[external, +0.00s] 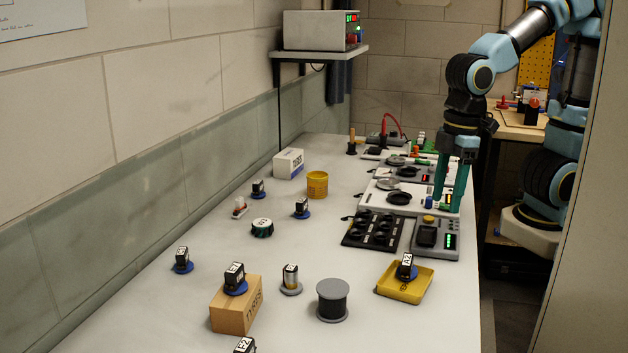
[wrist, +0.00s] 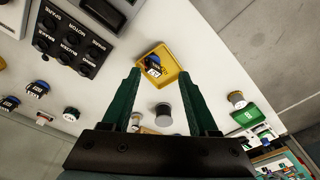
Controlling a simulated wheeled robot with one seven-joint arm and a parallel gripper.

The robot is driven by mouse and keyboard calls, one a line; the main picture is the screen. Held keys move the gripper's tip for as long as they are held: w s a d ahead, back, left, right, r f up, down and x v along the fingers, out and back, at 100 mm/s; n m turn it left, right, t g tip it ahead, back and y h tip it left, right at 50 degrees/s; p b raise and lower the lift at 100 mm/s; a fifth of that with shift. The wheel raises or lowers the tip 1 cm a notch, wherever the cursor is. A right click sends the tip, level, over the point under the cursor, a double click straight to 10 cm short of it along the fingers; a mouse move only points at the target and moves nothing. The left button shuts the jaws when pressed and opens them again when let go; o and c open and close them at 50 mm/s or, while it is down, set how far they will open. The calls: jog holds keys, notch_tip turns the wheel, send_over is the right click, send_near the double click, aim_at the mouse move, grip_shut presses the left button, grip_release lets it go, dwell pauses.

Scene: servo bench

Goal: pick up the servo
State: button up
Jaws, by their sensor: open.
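Several small black servos with white labels on blue round bases are in the external view. One servo (external: 406,266) stands in a yellow tray (external: 388,291) at the front right of the bench. Another (external: 234,276) stands on a cardboard box (external: 233,312). Others stand at the left (external: 182,259), farther back (external: 258,188), mid-bench (external: 302,207) and at the bottom edge (external: 244,346). My gripper (external: 450,205) is open and empty, with green fingers pointing down over the bench's right side. In the wrist view the tray servo (wrist: 153,66) appears between the fingertips (wrist: 160,75), well beyond them.
A black knob panel (external: 372,231) and a grey device with a green display (external: 435,238) lie between my gripper and the tray. A yellow cup (external: 317,185) stands farther back.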

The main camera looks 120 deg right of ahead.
jog(key=s+d+f+m+y+p, duration=0.2)
jog(key=f+m+y, duration=0.1)
jog(key=f+m, duration=0.3)
jog(key=s+d+f+m+y+p, duration=0.2)
jog(key=f+m+y+p, duration=0.15)
jog(key=m, duration=0.45)
jog(key=w+d+r+m+t+y+p, duration=0.25)
jog(key=d+r+m+t, duration=0.25)
jog(key=r+m+t, duration=0.6)
jog(key=m+g, duration=0.1)
jog(key=g, duration=0.1)
send_near(409, 254)
jog(key=x, duration=0.2)
jog(key=p+x, duration=0.1)
jog(key=shift+a+f, duration=0.4)
jog(key=shift+f, duration=0.05)
jog(key=shift+w+a+f, duration=0.3)
jog(key=shift+w+a, duration=0.05)
jog(key=shift+w, duration=0.05)
jog(key=shift+w+a+p, duration=0.35)
jog(key=shift+w, duration=0.15)
jog(key=p+x, duration=0.1)
jog(key=x, duration=0.2)
jog(key=shift+w, duration=0.25)
jog(key=shift+w+a+f, duration=0.2)
jog(key=shift+w+f, duration=0.1)
jog(key=shift+w, duration=0.05)
grip_shut()
